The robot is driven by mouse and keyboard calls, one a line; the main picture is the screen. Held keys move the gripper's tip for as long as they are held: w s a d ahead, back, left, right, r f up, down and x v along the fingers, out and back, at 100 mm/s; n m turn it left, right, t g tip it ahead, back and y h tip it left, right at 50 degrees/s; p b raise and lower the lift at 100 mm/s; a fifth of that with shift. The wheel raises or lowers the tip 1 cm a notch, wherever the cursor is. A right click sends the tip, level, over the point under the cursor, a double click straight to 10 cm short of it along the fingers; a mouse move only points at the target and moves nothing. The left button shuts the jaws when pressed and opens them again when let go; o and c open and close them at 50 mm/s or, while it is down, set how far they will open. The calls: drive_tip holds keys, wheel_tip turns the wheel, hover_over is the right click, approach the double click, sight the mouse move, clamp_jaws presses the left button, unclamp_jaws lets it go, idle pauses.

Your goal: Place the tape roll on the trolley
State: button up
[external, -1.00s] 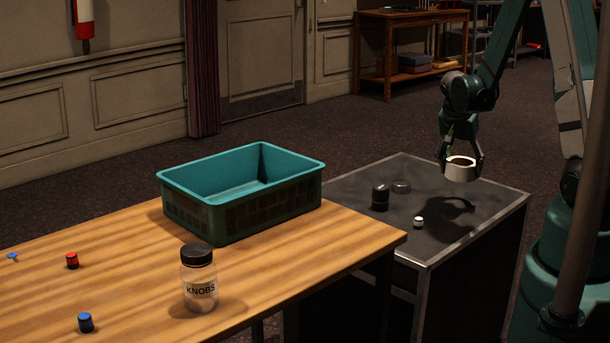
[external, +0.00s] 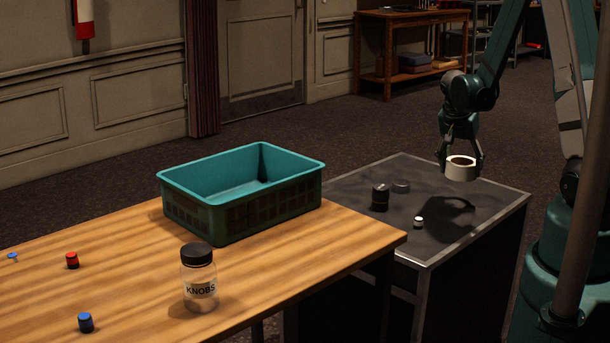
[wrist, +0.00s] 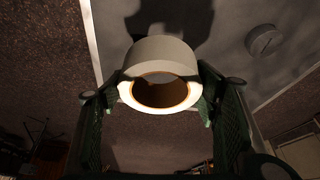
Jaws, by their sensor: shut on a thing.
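The white tape roll (external: 460,170) is held in my gripper (external: 461,160), above the dark top of the trolley (external: 350,190). In the wrist view the tape roll (wrist: 160,55) sits between the two green fingers of my gripper (wrist: 160,92), which press on its sides. Its round opening faces the wrist camera. A shadow of the gripper and roll falls on the trolley top below, and a gap shows between the roll and the surface.
On the trolley stand a black knob (external: 380,197), a flat dark disc (external: 401,186) and a small white-topped knob (external: 419,221). A wooden table (external: 330,255) adjoins at left with a teal crate (external: 245,225), a knobs jar (external: 199,280), a red knob (external: 72,260) and a blue knob (external: 85,323).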

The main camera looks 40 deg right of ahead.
sight(462, 161)
drive_tip(key=shift+r, duration=0.1)
wheel_tip(462, 161, up, 19)
drive_tip(key=w+a+r+n+t+p, duration=0.15)
drive_tip(key=w+a+n, duration=0.25)
drive_tip(key=w+a, duration=1.5)
drive_tip(key=w+a+n+t+y+p, duration=0.1)
drive_tip(key=w+a+n, duration=0.15)
drive_tip(key=a, duration=1.15)
drive_tip(key=w+a+n+y+p, duration=0.15)
drive_tip(key=w+a, duration=0.25)
drive_tip(key=a, duration=1)
drive_tip(key=s+a+n+p, duration=0.1)
drive_tip(key=a+n, duration=0.1)
drive_tip(key=a, duration=1.4)
drive_tip(key=s+a+n, duration=0.2)
drive_tip(key=a+n, duration=0.1)
drive_tip(key=a, duration=1.3)
drive_tip(key=s+a+n+y+p, duration=0.1)
drive_tip(key=s+a, duration=0.3)
drive_tip(key=a, duration=0.4)
drive_tip(key=s+a+f+n+t, duration=0.1)
drive_tip(key=s+a, duration=0.2)
drive_tip(key=a, duration=0.5)
drive_tip(key=s+a+n+y+p, duration=0.1)
drive_tip(key=s+a, duration=0.3)
drive_tip(key=a, duration=0.3)
drive_tip(key=shift+w+f, duration=0.2)
drive_tip(key=shift+f, duration=2.5)
